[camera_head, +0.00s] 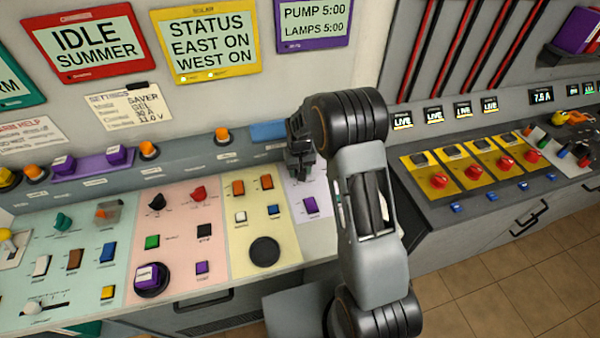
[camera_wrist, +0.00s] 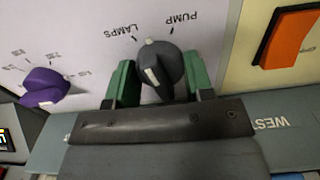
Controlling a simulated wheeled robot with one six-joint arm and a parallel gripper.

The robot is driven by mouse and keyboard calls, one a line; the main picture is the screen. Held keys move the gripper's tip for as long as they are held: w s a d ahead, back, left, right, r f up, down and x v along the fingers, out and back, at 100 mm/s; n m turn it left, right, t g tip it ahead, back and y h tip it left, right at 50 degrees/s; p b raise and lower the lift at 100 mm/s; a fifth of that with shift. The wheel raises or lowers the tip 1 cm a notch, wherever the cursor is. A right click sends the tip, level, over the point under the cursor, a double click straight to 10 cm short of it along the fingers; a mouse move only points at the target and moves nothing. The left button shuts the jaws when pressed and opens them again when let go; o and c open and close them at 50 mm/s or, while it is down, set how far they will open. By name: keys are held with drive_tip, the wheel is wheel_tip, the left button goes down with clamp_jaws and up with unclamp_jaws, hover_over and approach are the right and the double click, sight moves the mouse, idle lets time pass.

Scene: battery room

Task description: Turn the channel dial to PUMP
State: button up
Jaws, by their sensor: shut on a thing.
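The channel dial (camera_wrist: 160,70) is a dark grey round knob with white marks, on a pale panel in the wrist view. The labels LAMPS (camera_wrist: 121,32) and PUMP (camera_wrist: 184,18) appear upside down beyond it. A white mark at the dial's far edge lies between the two label ticks. My gripper (camera_wrist: 160,85) has its green fingers on either side of the dial, shut on it. In the head view my gripper (camera_head: 299,165) reaches down to the pale strip right of the yellow panel and hides the dial.
A purple knob (camera_wrist: 45,88) is left of the dial in the wrist view, and an orange rocker switch (camera_wrist: 290,38) is right. In the head view, a purple display (camera_head: 313,22) reads PUMP 5:00, LAMPS 5:00.

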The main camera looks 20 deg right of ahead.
drive_tip(key=m+b, duration=0.2)
drive_tip(key=m, duration=0.2)
drive_tip(key=shift+f+m, duration=0.1)
drive_tip(key=shift+m, duration=0.2)
drive_tip(key=shift+m+b, duration=0.6)
drive_tip(key=shift+m, duration=1)
drive_tip(key=o, duration=0.9)
drive_tip(key=shift+o, duration=0.2)
wheel_tip(320, 180, up, 14)
drive_tip(key=b, duration=0.1)
